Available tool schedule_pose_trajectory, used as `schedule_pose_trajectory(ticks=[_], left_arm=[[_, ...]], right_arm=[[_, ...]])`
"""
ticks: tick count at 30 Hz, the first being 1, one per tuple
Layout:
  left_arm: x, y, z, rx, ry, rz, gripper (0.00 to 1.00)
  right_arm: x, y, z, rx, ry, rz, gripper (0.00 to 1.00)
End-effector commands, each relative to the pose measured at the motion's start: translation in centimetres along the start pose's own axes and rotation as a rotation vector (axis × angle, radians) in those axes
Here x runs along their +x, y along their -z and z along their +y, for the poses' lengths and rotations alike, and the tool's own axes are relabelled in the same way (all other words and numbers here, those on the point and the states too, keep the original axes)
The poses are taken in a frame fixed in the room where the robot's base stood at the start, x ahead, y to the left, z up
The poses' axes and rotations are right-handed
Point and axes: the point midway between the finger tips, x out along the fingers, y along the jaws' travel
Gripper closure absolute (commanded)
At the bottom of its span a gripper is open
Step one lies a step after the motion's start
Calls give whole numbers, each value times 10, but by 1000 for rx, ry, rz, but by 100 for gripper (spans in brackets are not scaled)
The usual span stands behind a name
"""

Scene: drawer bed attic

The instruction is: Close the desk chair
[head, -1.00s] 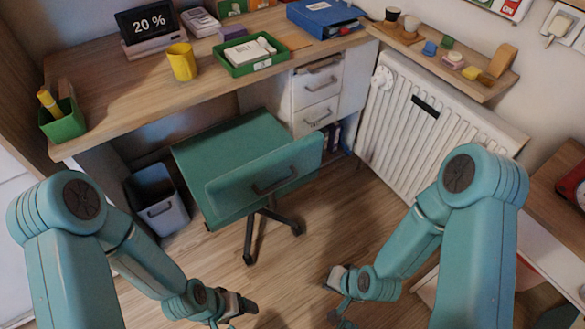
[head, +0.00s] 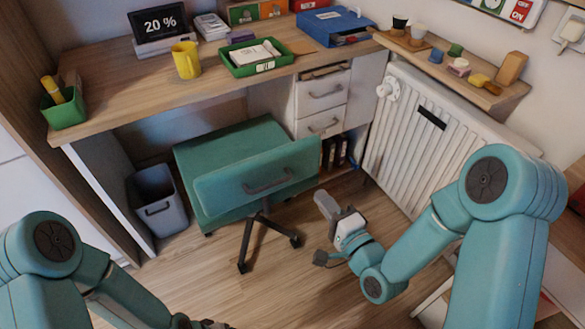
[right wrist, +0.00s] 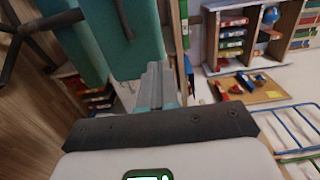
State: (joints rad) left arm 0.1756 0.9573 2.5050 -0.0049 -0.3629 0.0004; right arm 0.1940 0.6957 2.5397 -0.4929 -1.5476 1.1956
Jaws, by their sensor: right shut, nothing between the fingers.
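The teal desk chair (head: 215,148) stands at the front of the wooden desk (head: 120,95), with its seat partly beneath the desk edge. Its backrest (head: 235,190) faces me and has a dark handle (head: 270,182). My right gripper (head: 325,203) is shut and empty, to the right of the backrest and apart from it, above the floor. In the right wrist view the shut fingers (right wrist: 155,82) point toward the teal chair (right wrist: 125,40), which appears just beyond them. My left arm is at the lower left; its gripper (head: 205,323) is cut off by the bottom edge.
A grey bin (head: 158,205) stands left of the chair. White drawers (head: 322,95) and a white radiator (head: 430,130) stand to the right. The desk holds a yellow mug (head: 186,60), a green tray (head: 245,68) and a green pot (head: 66,110). Wooden floor in front is clear.

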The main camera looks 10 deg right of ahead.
Motion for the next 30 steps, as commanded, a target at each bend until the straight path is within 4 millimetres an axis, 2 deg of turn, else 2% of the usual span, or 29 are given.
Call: schedule_pose_trajectory(ticks=[5, 14, 16, 24, 30], left_arm=[[18, 2, -7, -4, 0, 4, 22], [68, 9, -30, -21, 2, 21, 22], [60, 10, -27, -23, 2, 22, 22], [65, 11, -30, -26, 3, 26, 22], [70, 13, -33, -29, 3, 29, 22]], right_arm=[[7, 1, 8, -9, 4, 4, 100], [26, 1, 10, -6, 7, 7, 100], [42, 1, 3, -5, 2, 6, 100], [99, 2, 4, -4, 0, 4, 100], [127, 3, 4, -3, -1, 4, 100]])
